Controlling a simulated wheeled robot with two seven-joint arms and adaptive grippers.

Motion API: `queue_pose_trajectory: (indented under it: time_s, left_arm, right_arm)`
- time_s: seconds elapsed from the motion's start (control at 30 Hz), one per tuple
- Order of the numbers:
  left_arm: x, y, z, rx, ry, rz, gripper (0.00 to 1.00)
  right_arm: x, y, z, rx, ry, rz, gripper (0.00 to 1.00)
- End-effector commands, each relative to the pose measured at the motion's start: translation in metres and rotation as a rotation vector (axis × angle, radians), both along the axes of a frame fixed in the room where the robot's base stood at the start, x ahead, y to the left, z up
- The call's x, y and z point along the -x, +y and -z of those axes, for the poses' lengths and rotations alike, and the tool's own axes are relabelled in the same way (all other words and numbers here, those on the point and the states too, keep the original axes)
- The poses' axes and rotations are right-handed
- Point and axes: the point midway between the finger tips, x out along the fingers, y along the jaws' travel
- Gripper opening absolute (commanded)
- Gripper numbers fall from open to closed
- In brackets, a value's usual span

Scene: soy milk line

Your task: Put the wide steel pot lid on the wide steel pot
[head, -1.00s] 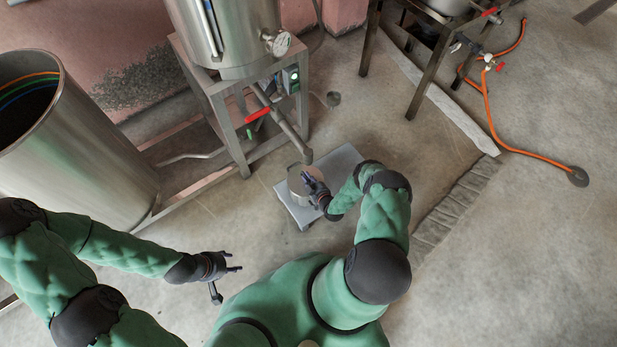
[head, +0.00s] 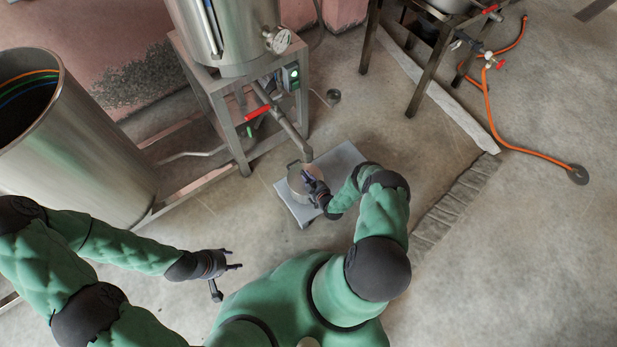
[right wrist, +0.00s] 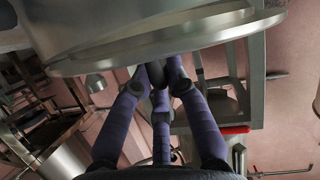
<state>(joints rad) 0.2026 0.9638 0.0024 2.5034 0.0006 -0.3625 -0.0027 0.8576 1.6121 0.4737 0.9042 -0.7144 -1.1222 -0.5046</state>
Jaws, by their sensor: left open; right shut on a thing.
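The wide steel pot (head: 298,196) stands on a grey platform on the floor, below a pipe outlet. My right gripper (head: 309,180) is over the round top of the pot, hiding part of it. It is shut on the wide steel pot lid, which fills the top of the right wrist view (right wrist: 130,40) as a broad shiny disc with a rim. The fingers meet at its edge in that view (right wrist: 160,72). I cannot tell whether the lid touches the pot or hangs just above it. My left gripper (head: 231,277) is open and empty above bare floor.
The grey platform (head: 347,158) is clear at its upper right. A steel stand (head: 240,160) carries a tank (head: 235,40), with a red-handled valve (head: 257,113) and an outlet pipe close to the pot. A large steel drum (head: 75,150) is at left. Floor on the right is mostly free.

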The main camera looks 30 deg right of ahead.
Motion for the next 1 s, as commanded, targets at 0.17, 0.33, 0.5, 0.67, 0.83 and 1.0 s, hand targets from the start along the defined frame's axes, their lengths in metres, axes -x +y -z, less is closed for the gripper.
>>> queue_pose_trajectory:
  time_s: [0.17,0.33,0.5,0.67,0.83,1.0]
  left_arm:
    - [0.0000,0.0000,0.0001,0.000,0.000,0.000,0.48]
    - [0.0000,0.0000,0.0002,0.000,0.000,0.000,0.48]
    - [-0.0001,0.0000,0.0003,0.000,0.000,0.000,0.48]
    - [-0.0001,0.0001,0.0004,0.000,0.000,0.000,0.48]
    - [-0.0001,0.0000,0.0005,0.000,0.000,0.000,0.48]
    - [-0.0001,0.0000,0.0006,0.000,0.000,0.000,0.48]
  right_arm:
    - [0.0004,-0.0003,0.0030,0.000,0.002,0.002,0.00]
    - [0.0006,-0.0003,0.0043,0.000,0.002,0.002,0.00]
    - [0.0009,-0.0002,0.0049,0.000,0.003,0.002,0.19]
    - [0.0011,-0.0001,0.0053,0.000,0.004,0.002,0.43]
    - [0.0014,0.0000,0.0056,0.000,0.005,0.002,0.43]
    - [0.0055,0.0001,0.0045,-0.001,0.007,0.002,0.43]
